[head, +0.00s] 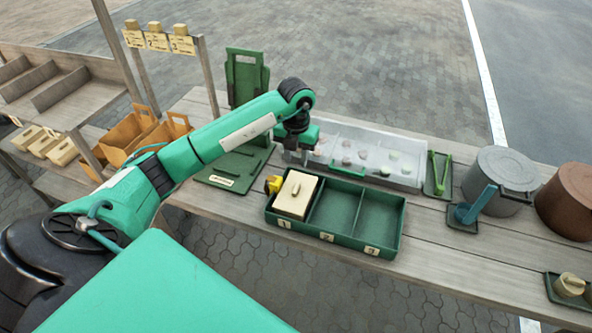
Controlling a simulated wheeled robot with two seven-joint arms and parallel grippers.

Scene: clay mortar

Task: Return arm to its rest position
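My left arm reaches in from the left across the wooden table. Its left gripper (297,156) points down over the near-left end of a pale translucent tray (320,130), behind the green divided box. Its fingers are small and partly dark here, so I cannot tell whether they are apart or hold anything. The green box (380,213) has three compartments with number tags on its front. A cream block-shaped piece (297,193) sits in its left compartment; the other two look empty. My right gripper is not in view.
Several small lumps lie in the translucent tray. Green tongs (440,172), a blue scoop (476,205), a grey lidded bucket (500,175) and a brown pot (572,200) stand right. A green board (235,168) lies left of the gripper.

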